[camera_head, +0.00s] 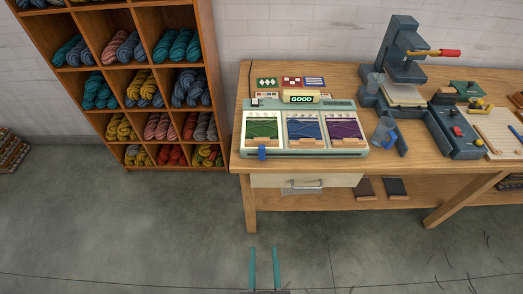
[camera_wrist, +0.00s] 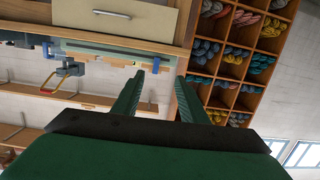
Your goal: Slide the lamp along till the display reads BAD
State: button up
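The display (camera_head: 302,99) reads GOOD in lit letters at the back of a pale green device (camera_head: 360,152) on the workbench. The device has three panels of yarn, green (camera_head: 262,128), blue (camera_head: 303,129) and purple (camera_head: 343,129). A blue tab (camera_head: 262,153) hangs at its front edge below the green panel; I cannot tell for sure that it is the lamp. A blue tab (camera_wrist: 156,65) also shows beyond my fingertips in the wrist view. My gripper (camera_head: 264,250) is open and empty, low in front of the bench and apart from the device; its spread fingers show in the wrist view (camera_wrist: 160,77).
The wooden workbench (camera_head: 240,165) has a drawer (camera_head: 306,181) below the device. A blue-grey press (camera_head: 402,50) with a red-tipped lever and a clear cup (camera_head: 383,130) stand right of the device. A shelf of wool skeins (camera_head: 215,80) stands left.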

jog(key=w+r+t, duration=0.1)
jog(key=w+r, duration=0.1)
jog(key=w, duration=1.1)
send_near(262, 149)
jog(key=shift+m+t, duration=0.3)
jog(key=w, duration=0.9)
jog(key=shift+f, duration=0.25)
grip_shut()
